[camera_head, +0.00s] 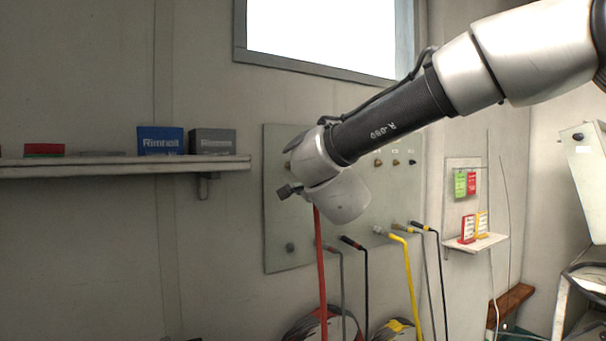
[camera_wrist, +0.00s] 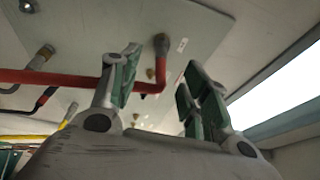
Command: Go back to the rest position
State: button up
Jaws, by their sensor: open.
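The panel also shows in the wrist view (camera_wrist: 110,25), behind the fingers. A red hose (camera_head: 320,270) hangs below my wrist in the head view. In the wrist view the red hose (camera_wrist: 60,78) runs behind the left finger to a fitting; I cannot tell whether they touch.
A yellow hose (camera_head: 410,280) and several dark hoses hang from the panel's lower edge. A wall shelf (camera_head: 120,168) at left holds a blue box (camera_head: 160,141) and a grey box (camera_head: 212,142). A small shelf (camera_head: 476,243) stands right of the panel. A bright window (camera_head: 320,35) is above.

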jog(key=s+a+f+n+g+y, duration=0.2)
jog(key=s+a+f+n+g, duration=0.15)
jog(key=f+n, duration=0.25)
jog(key=s+a+f+n+g+y, duration=0.2)
jog(key=s+f+n+g, duration=0.1)
jog(key=f+n+g, duration=0.15)
jog(key=s+d+f+n+g, duration=0.2)
jog(key=s+d+f+n, duration=0.2)
jog(key=s+d+f+g+h, duration=0.1)
jog(key=s+d+f+h, duration=0.1)
jog(key=s+d, duration=0.5)
jog(key=s+d+f+g+h, duration=0.1)
jog(key=s+d+h, duration=0.3)
jog(key=d, duration=1.6)
jog(key=s+d+f+g+h, duration=0.1)
jog(key=s+d+f+h, duration=0.1)
jog(key=s+d, duration=0.8)
jog(key=d+f, duration=0.1)
jog(key=d, duration=0.2)
jog(key=shift+s+d+g+h, duration=0.2)
jog(key=shift+d+g+h, duration=0.1)
jog(key=shift+g+h, duration=0.1)
